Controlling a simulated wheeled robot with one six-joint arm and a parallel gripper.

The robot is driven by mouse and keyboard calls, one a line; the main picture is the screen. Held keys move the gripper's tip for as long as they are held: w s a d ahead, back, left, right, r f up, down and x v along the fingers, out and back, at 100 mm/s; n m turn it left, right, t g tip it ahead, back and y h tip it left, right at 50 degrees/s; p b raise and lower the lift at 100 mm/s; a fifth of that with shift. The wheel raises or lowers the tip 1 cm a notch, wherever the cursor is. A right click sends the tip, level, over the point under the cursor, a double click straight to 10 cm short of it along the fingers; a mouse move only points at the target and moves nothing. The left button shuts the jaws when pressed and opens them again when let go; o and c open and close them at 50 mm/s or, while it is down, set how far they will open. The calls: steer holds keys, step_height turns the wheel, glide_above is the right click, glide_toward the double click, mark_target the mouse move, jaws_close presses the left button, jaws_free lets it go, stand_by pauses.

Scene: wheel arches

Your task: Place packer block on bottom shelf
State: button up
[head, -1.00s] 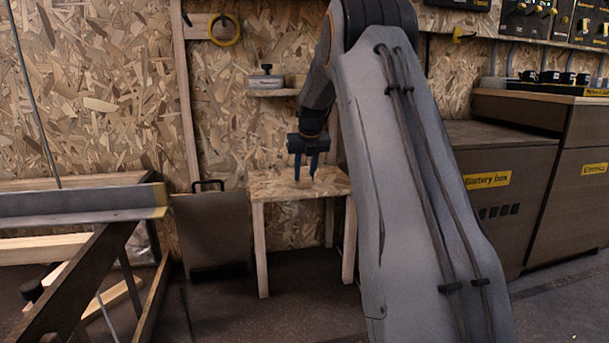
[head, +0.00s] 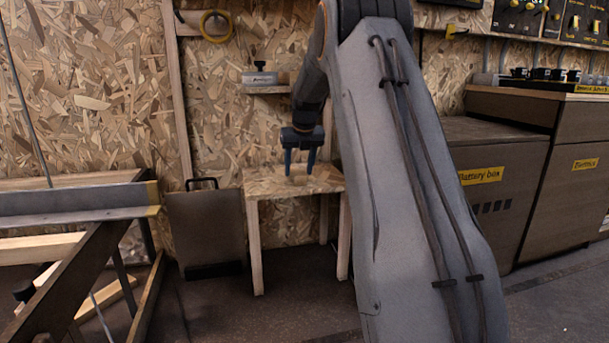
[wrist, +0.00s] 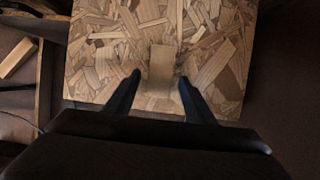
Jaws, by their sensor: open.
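The packer block is a small pale wooden piece (wrist: 161,66) lying on the flecked chipboard top of a small table (wrist: 95,75). In the head view the same table (head: 265,184) stands against the wall, and the block is too small and blended to make out clearly. My gripper (head: 299,172) points down over the tabletop, open and empty. In the wrist view my gripper (wrist: 160,78) has its two fingers spread to either side of the block, with gaps on both sides. A short wall shelf (head: 266,90) is above and behind the table, its right end hidden by my arm.
A small dark-topped item (head: 260,76) sits on the shelf. A dark panel with a handle (head: 206,230) leans left of the table. A workbench rail (head: 75,203) is at the left, cabinets (head: 495,215) at the right. Floor in front of the table is clear.

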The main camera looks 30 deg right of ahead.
steer(key=shift+v, duration=1.1)
steer(key=s+a+p, duration=0.3)
steer(key=s, duration=0.8)
steer(key=shift+s+a+f+p, duration=0.15)
steer(key=shift+s+a+p, duration=0.05)
steer(key=shift+p, duration=0.15)
